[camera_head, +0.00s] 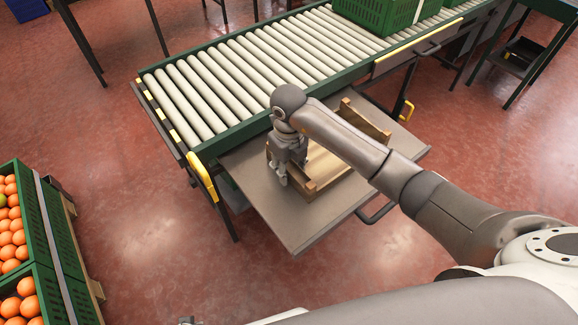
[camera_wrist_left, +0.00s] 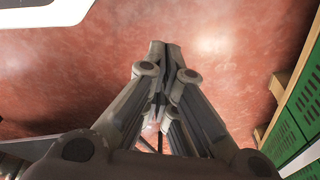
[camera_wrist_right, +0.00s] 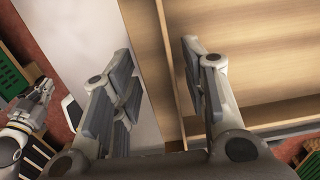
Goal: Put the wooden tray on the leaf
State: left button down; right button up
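The wooden tray (camera_head: 365,121) sits on the grey leaf (camera_head: 300,228) beside the roller conveyor; my right arm hides part of it. My right gripper (camera_head: 291,172) points down at the tray's left wall. In the right wrist view its fingers (camera_wrist_right: 158,65) are apart, with the tray's wall (camera_wrist_right: 172,75) between them. One finger is over the tray's inside and the other over the leaf (camera_wrist_right: 145,40); I cannot tell whether either touches the wall. My left gripper (camera_wrist_left: 164,52) has its fingertips together above the red floor, with nothing seen between them.
The roller conveyor (camera_head: 225,85) runs behind the leaf, with a green crate (camera_head: 375,14) at its far end. Green crates of oranges (camera_head: 14,225) stand at the far left. The floor between them and the leaf is clear.

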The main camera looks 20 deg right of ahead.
pick_arm(q)
jog(key=shift+s+f, duration=0.1)
jog(key=shift+s, duration=0.05)
jog(key=s+f, duration=0.1)
jog(key=f+p, duration=0.1)
jog(key=s+f, duration=0.1)
jog(key=shift+s+a+f, duration=0.25)
jog(key=shift+s+f, duration=0.05)
jog(key=shift+s, duration=0.05)
pick_arm(e)
notch_tip(320, 180, up, 12)
dwell(0.3)
